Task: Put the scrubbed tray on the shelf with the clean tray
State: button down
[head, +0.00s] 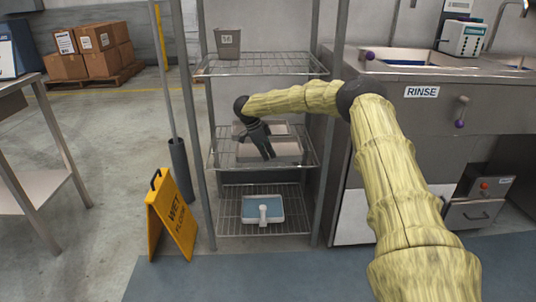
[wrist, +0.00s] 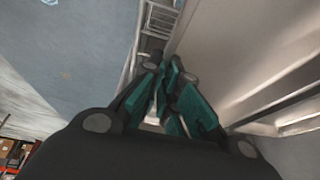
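The wire rack's middle shelf (head: 222,161) holds a flat pale beige-grey tray (head: 285,150) at the front and what looks like a second one (head: 279,129) behind it. Neither shows which is clean or scrubbed. My gripper (head: 268,154) points down at the front tray, overlapping it in the head view; contact is unclear. In the wrist view the teal-padded fingers (wrist: 168,72) come together with no object visible between them. A broad pale surface fills the right side there; I cannot tell what it is. A white tray (head: 247,218) with a blue inside and a white item sits on the bottom shelf (head: 291,222).
A grey bin (head: 228,42) stands on the top shelf (head: 290,65). Rack posts frame the front corners. A yellow wet-floor sign (head: 170,215) stands left of the rack. The sink cabinet marked RINSE (head: 422,92) is close on the right, and a steel table (head: 38,185) is at far left.

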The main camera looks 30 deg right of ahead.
jog(key=c, duration=1.6)
grip_release()
jog(key=shift+c, duration=0.2)
jog(key=shift+r, duration=0.15)
jog(key=shift+a+r, duration=0.1)
jog(key=shift+r, duration=0.2)
jog(key=shift+p+v, duration=0.9)
jog(key=shift+v, duration=0.35)
jog(key=w+a+p, duration=0.1)
jog(key=a, duration=0.2)
jog(key=w+a+p, duration=0.1)
jog(key=w+a, duration=0.1)
jog(key=a, duration=0.2)
jog(key=w+a+p, duration=0.1)
jog(key=w+a, duration=0.1)
jog(key=a, duration=0.1)
jog(key=shift+a, duration=0.15)
jog(key=shift+w+a+f, duration=0.1)
jog(key=shift+w+a, duration=0.05)
jog(key=shift+a, duration=0.15)
